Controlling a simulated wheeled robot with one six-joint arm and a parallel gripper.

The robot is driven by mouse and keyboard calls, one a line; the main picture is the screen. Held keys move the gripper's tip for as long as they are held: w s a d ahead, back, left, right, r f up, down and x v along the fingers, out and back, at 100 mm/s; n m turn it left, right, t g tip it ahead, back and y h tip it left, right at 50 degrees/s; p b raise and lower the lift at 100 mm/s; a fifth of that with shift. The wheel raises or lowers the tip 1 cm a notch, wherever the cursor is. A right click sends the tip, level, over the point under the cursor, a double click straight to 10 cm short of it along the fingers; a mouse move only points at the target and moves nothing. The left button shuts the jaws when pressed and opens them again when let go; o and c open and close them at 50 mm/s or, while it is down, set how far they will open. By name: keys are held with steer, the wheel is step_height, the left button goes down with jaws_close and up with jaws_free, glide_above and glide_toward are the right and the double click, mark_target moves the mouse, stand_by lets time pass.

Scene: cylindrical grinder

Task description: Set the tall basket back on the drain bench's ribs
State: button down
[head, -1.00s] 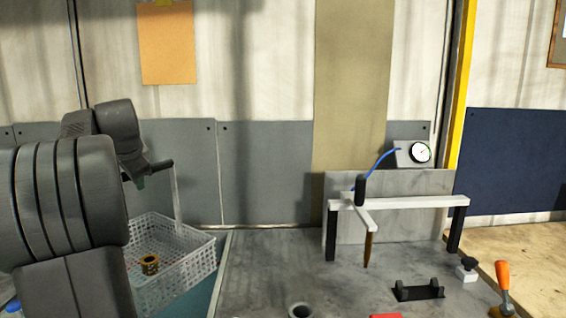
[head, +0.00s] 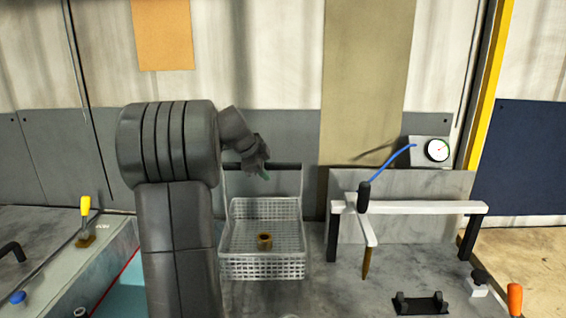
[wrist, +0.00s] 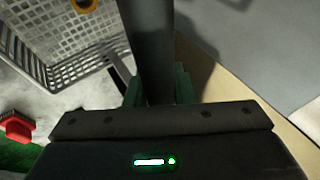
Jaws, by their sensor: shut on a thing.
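The tall basket (head: 262,268) is a white wire-mesh basket with two upright posts and a dark crossbar handle (head: 285,167). A brass-coloured ring-shaped part (head: 264,241) sits inside it. In the wrist view the dark bar passes between the fingers of my gripper (wrist: 158,88), with the basket's mesh (wrist: 60,35) at the upper left. The basket shows over the grey bench surface; whether its bottom touches anything cannot be told. No bench ribs are clearly visible.
A black cradle (head: 421,303) and an orange-handled tool (head: 515,298) lie in front. A teal-floored tank (head: 120,295) and a yellow-handled lever (head: 86,220) are at left.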

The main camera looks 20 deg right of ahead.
steer(key=shift+m, duration=0.4)
steer(key=shift+s+d+f+b, duration=0.1)
steer(key=shift+d+f+b, duration=0.35)
steer(key=shift+f, duration=0.2)
steer(key=shift+d+f+b, duration=0.35)
steer(key=shift+f+b, duration=0.15)
steer(key=shift+f, duration=0.15)
steer(key=shift+s+d+f+b, duration=0.1)
steer(key=shift+d+f+b, duration=0.35)
steer(key=shift+f, duration=0.2)
steer(key=shift+f+b, duration=0.45)
steer(key=shift+b, duration=0.1)
steer(key=c, duration=1.1)
jaws_free()
steer(key=shift+c, duration=0.2)
steer(key=b+v, duration=0.2)
steer(key=v, duration=1.2)
steer(key=shift+w+a, duration=0.2)
steer(key=shift+w, duration=0.1)
steer(key=shift+d+f, duration=0.1)
steer(key=shift+f, duration=0.1)
